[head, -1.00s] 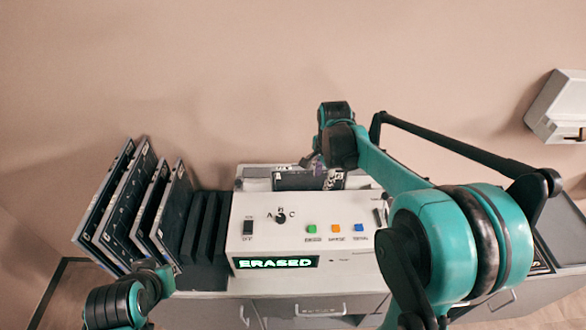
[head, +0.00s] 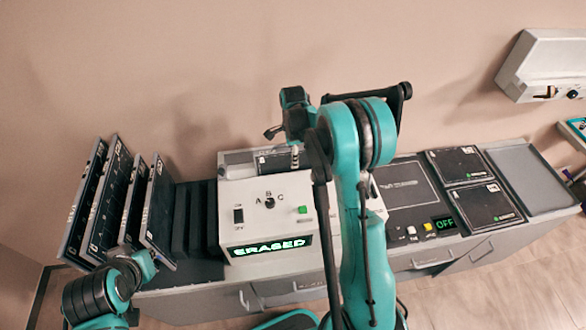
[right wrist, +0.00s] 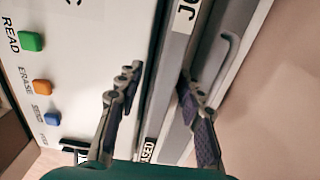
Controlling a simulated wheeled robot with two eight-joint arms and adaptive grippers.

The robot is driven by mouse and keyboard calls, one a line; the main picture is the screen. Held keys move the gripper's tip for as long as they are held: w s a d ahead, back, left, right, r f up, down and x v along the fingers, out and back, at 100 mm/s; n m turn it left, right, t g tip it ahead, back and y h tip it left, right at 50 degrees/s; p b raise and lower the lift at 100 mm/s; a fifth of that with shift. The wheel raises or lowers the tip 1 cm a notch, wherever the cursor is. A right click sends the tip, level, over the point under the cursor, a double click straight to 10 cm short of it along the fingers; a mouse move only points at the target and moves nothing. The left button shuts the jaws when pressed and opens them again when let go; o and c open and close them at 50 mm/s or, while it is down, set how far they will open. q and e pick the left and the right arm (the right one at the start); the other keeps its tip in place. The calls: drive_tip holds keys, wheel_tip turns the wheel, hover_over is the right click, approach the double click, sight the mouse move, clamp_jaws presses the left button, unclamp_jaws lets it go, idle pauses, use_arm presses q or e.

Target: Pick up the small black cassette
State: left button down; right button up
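A small black cassette (head: 268,161) marked A stands in the slot at the back of the white eraser machine (head: 252,202), whose display reads ERASED. My right gripper (head: 295,158) points down over this slot, at the cassette's right part, and partly hides it. In the right wrist view the two fingers of the right gripper (right wrist: 160,85) are apart, with a dark strip and a grey labelled strip between them; whether they touch either is unclear. My left gripper (head: 142,266) is low at the left, in front of the rack; its fingers are too small to read.
Several larger dark cassettes (head: 100,200) stand upright at the left. A dark panel with an OFF display (head: 445,224), two flat black cassettes (head: 486,204) and an empty grey tray (head: 530,178) lie to the right. A white wall box (head: 555,65) hangs at the upper right.

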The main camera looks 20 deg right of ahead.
drive_tip(key=shift+f, duration=0.25)
clamp_jaws()
drive_tip(key=shift+r, duration=0.15)
wheel_tip(320, 180, up, 18)
drive_tip(key=p, duration=0.2)
idle(0.5)
idle(0.3)
wheel_tip(320, 180, up, 9)
drive_tip(key=p, duration=0.6)
drive_tip(key=shift+p, duration=0.35)
drive_tip(key=shift+f, duration=0.2)
